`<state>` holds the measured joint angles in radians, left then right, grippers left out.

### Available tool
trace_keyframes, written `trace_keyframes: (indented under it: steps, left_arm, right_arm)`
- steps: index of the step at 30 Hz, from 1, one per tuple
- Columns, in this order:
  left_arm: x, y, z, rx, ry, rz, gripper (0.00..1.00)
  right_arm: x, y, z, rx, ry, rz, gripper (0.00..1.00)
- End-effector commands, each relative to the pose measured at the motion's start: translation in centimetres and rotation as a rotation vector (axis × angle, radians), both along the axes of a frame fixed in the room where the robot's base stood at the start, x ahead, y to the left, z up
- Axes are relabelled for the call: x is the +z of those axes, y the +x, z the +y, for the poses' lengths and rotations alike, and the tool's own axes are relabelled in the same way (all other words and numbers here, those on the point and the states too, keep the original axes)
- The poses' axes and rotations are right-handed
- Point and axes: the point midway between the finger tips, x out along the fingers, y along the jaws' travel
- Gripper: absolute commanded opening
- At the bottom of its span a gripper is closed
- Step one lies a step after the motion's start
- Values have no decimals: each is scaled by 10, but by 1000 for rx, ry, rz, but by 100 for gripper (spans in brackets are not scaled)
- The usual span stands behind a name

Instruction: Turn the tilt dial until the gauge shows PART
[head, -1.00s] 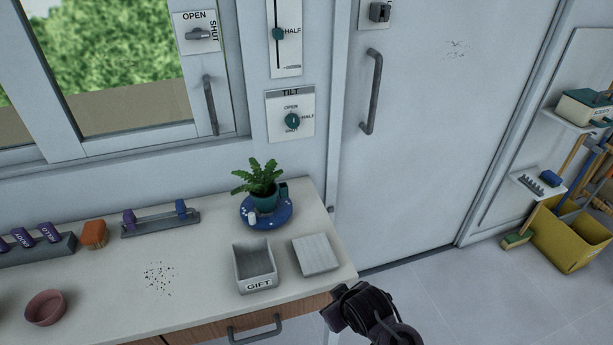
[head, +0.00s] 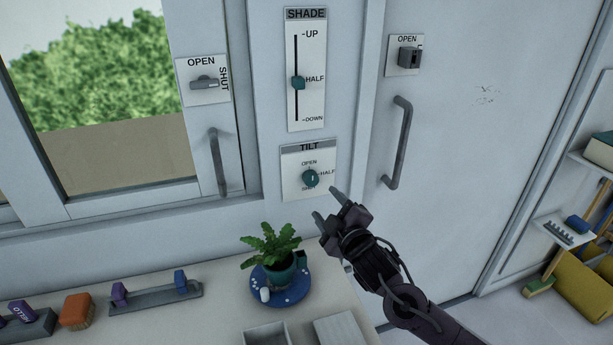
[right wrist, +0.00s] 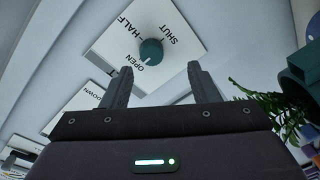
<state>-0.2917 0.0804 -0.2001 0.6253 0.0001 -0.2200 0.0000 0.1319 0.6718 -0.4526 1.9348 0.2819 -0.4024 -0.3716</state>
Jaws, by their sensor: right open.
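The tilt dial (head: 310,178) is a teal round knob on a white plate marked TILT, with OPEN, HALF and SHUT around it. I see no PART label, and the knob's pale mark is too small to read surely. My right gripper (head: 329,204) is open and empty, just below and right of the dial plate in the head view. In the right wrist view the dial (right wrist: 151,51) lies beyond and between the two open fingers (right wrist: 157,78), apart from them. My left gripper is not in view.
The shade slider (head: 298,83) sits above the dial at HALF. A window latch (head: 205,83), a window handle (head: 218,162) and a door handle (head: 397,143) project nearby. A potted plant (head: 272,245) on a blue saucer (head: 283,299) stands on the counter below.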

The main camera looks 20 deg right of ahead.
Motion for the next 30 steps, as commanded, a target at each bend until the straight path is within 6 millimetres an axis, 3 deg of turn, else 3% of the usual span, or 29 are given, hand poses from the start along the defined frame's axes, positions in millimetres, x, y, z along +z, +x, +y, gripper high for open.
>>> trace_keyframes:
  steps: [5, 12, 15, 25, 29, 30]
  left_arm:
    - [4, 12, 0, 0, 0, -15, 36]
    - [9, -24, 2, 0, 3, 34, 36]
    - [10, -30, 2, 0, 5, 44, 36]
    - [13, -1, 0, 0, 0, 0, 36]
    - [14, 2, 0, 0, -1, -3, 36]
    - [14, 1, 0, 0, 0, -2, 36]
  right_arm:
    - [9, 16, 0, 10, -24, -38, 55]
    - [10, 55, 5, 9, -21, -36, 55]
    - [8, 68, 7, 9, -20, -34, 55]
    - [6, 81, 9, 10, -21, -33, 55]
    - [6, 81, 9, 10, -21, -33, 55]
    - [6, 81, 9, 10, -21, -33, 49]
